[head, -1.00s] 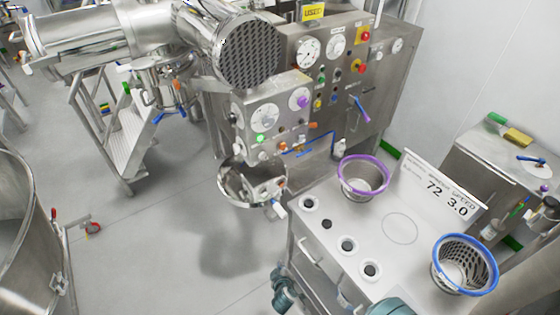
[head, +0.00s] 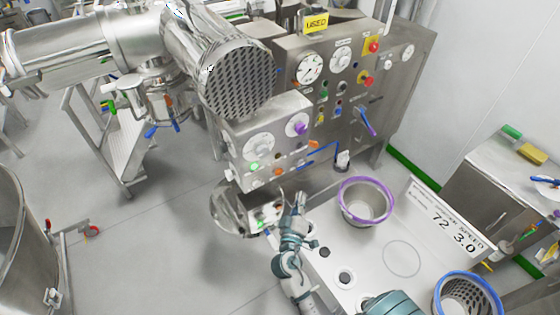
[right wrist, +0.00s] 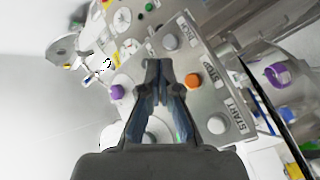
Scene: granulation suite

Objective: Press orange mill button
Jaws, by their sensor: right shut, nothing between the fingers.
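In the right wrist view an orange button (right wrist: 192,81) stands out from a steel panel (right wrist: 208,98) near a STOP label. A grey button (right wrist: 169,42) and a pale button (right wrist: 217,123) near a START label sit on either side of it. My right gripper (right wrist: 160,66) is shut and empty, its tips close to the orange button in the picture; I cannot tell whether they touch. In the head view my right gripper (head: 299,200) is in front of and below the steel control box (head: 240,128), beside the shiny bowl (head: 235,216). My left gripper is not in view.
A purple-rimmed basket (head: 366,202) and a blue-rimmed basket (head: 467,296) stand on the white-topped cart (head: 385,265). The cart lies close to my right arm. A large gauge cabinet (head: 395,75) stands behind.

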